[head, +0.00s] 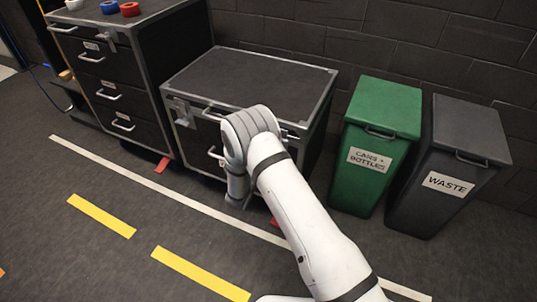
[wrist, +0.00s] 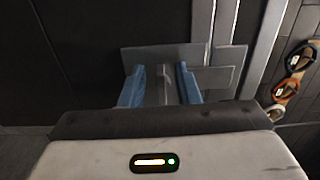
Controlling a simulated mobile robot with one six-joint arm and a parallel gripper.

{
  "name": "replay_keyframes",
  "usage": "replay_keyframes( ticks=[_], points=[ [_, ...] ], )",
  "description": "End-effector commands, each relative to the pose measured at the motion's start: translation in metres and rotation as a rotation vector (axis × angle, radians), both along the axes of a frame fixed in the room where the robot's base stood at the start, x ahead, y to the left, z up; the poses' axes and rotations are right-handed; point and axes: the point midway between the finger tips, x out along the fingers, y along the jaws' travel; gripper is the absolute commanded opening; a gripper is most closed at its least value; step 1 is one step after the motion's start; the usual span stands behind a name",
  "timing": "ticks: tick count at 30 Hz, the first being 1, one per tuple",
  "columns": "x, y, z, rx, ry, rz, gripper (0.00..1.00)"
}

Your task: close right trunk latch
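The trunk (head: 250,75) is a dark chest with grey metal edging, and its lid looks down. Its left latch (head: 181,113) shows on the front near the left corner. A small metal piece (head: 291,134), perhaps part of the right latch, shows just right of my arm; my arm hides most of that area. In the wrist view, my gripper (wrist: 161,82) has its two blue fingers apart. A narrow grey metal strip (wrist: 163,86) stands between them, in front of a grey plate (wrist: 220,78). Gaps show on both sides of the strip, but I cannot tell which latch it belongs to.
A black drawer cabinet (head: 150,60) stands left of the trunk, with coloured rings (head: 108,7) on top. A green bin (head: 385,105) and a grey waste bin (head: 465,125) stand to the right. The floor in front is clear.

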Motion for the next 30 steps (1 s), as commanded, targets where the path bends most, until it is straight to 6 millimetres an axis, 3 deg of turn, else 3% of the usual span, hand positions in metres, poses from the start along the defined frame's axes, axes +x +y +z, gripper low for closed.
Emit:
replay_keyframes(
  ticks=[13, 30],
  points=[
    [-0.065, 0.023, 0.0, -0.001, 0.003, 0.002, 0.29],
    [-0.073, 0.025, -0.001, -0.002, 0.002, 0.0, 0.29]
  ],
)
